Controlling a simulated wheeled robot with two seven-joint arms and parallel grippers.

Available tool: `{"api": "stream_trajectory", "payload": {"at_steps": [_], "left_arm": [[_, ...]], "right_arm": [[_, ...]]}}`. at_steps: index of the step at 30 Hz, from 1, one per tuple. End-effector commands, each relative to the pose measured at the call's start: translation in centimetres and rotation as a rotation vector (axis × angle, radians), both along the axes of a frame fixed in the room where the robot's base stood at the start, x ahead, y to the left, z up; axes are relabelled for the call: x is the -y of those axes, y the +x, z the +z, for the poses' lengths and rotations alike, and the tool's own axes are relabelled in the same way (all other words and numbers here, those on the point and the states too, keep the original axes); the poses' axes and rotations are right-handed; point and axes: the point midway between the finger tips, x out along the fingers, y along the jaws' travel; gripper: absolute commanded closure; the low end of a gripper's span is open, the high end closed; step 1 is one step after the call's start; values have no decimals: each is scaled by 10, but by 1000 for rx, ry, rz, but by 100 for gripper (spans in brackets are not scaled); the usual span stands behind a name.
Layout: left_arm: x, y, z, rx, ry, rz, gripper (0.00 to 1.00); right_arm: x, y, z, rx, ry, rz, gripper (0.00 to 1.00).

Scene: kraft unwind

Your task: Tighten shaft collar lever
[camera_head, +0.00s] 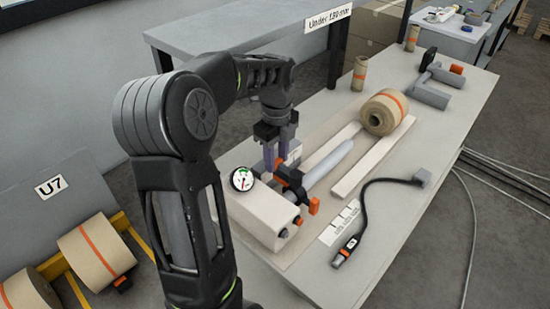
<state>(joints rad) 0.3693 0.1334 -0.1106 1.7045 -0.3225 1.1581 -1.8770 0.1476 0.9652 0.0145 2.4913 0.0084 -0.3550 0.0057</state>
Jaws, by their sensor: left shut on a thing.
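My left gripper (275,163) points down over the near end of the grey shaft (330,163), with its fingers at the dark shaft collar (291,179). It is shut on an orange part there, which looks like the collar lever; the fingers hide part of it. Another orange piece (313,206) sticks out at the lower right of the collar. The shaft runs from a white block (265,215) with a round gauge (242,179) on top. My right gripper is not in view.
A kraft paper roll (384,112) with an orange band sits farther back on the bench (385,235). A black cable (365,205) with a plug lies to the right, beside a white label card (340,222). A grey clamp-like tool (432,84) lies at the far end.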

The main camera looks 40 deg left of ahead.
Motion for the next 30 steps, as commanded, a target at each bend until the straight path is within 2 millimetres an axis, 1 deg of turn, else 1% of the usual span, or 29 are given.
{"api": "stream_trajectory", "payload": {"at_steps": [15,16,23,30], "left_arm": [[0,2,1,1,1,-31,100],[0,2,1,1,1,-31,61],[0,2,0,1,1,-28,42],[0,2,0,0,0,-26,42]], "right_arm": [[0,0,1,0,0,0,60],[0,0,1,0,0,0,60],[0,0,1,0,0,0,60],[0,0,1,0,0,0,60]]}}
